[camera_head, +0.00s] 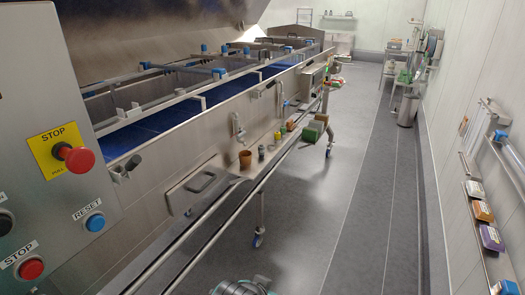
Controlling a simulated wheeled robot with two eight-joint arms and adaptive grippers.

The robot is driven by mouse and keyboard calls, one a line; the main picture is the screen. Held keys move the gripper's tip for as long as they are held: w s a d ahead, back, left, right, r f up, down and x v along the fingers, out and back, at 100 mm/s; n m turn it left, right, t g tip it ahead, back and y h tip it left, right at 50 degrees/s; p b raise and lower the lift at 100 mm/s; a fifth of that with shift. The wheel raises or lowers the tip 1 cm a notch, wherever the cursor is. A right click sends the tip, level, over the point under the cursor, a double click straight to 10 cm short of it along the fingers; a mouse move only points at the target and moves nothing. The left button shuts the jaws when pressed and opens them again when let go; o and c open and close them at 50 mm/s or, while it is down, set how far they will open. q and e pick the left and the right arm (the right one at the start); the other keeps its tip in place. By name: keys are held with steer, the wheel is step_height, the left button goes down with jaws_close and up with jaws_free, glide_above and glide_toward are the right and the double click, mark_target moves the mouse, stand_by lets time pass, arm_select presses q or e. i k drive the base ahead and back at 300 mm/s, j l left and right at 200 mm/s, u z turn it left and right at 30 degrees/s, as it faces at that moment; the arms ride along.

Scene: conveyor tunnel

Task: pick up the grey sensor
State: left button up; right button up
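I cannot pick out a grey sensor for certain. A small dark grey-green cylinder (262,152) stands on the ledge along the conveyor's side, just right of a brown cup (245,159). A yellowish item (277,138) is farther along the same ledge. On the right wall's shelf, a greyish box (474,190) sits beyond an orange box (482,211) and a purple box (492,238). These are too small to identify surely. Neither gripper can be made out; a dark and teal rounded part is cut off at the bottom edge.
The long steel conveyor (215,125) with a blue belt fills the left. A control panel (55,150) with red stop buttons stands close at left. A rail runs along the ledge. A green box (312,133) is farther along. The grey floor (325,225) is open.

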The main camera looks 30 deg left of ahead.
mark_target(261, 148)
steer(key=i+j, duration=0.25)
steer(key=i, duration=0.2)
steer(key=i+j, duration=0.25)
steer(key=i, duration=0.25)
steer(key=i+j, duration=0.25)
steer(key=i, duration=0.2)
